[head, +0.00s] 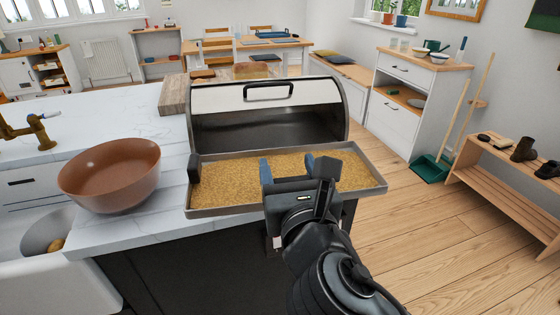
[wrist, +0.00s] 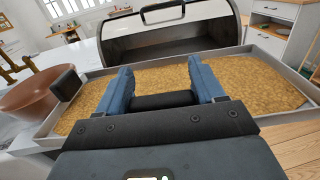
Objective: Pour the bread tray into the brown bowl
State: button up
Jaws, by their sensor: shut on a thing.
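The bread tray (head: 222,211) is a shallow grey metal tray with a layer of golden crumbs. It looks roughly level, in front of the open bread box, with its right part past the counter edge. It also shows in the wrist view (wrist: 279,45). My gripper (head: 288,172) is at the tray's near side, and in the wrist view its blue fingers close on a black handle bar (wrist: 162,100). Another black handle (head: 194,168) is at the tray's left end. The brown bowl (head: 110,178) stands upright on the counter, left of the tray; its visible inside looks empty.
The bread box (head: 268,96) stands behind the tray with its lid raised. A wooden board (head: 174,95) lies behind it to the left. A sink (head: 47,232) and brass tap (head: 28,130) are at the left. Counter between bowl and tray is a narrow clear strip.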

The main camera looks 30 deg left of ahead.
jog(key=w+d+f+m+t+h, duration=0.1)
jog(key=d+f+m+t+h, duration=0.2)
jog(key=d+f, duration=0.85)
jog(key=w+d+f+m+h, duration=0.1)
jog(key=d+f+m+h, duration=0.35)
jog(key=d, duration=1.15)
jog(key=w+d+f+m+t+h, duration=0.15)
jog(key=d+f+h, duration=0.35)
jog(key=d+f, duration=0.75)
jog(key=w+a+r+n+y, duration=0.1)
jog(key=w+a+r+y, duration=0.1)
jog(key=w+a+r, duration=0.85)
jog(key=s+d+f, duration=0.3)
jog(key=s+d, duration=0.1)
jog(key=d, duration=0.3)
jog(key=shift+d+f, duration=0.35)
jog(key=shift+d, duration=0.05)
jog(key=shift+s+d+f+h, duration=0.1)
jog(key=shift+s+h, duration=0.05)
jog(key=shift+h, duration=0.1)
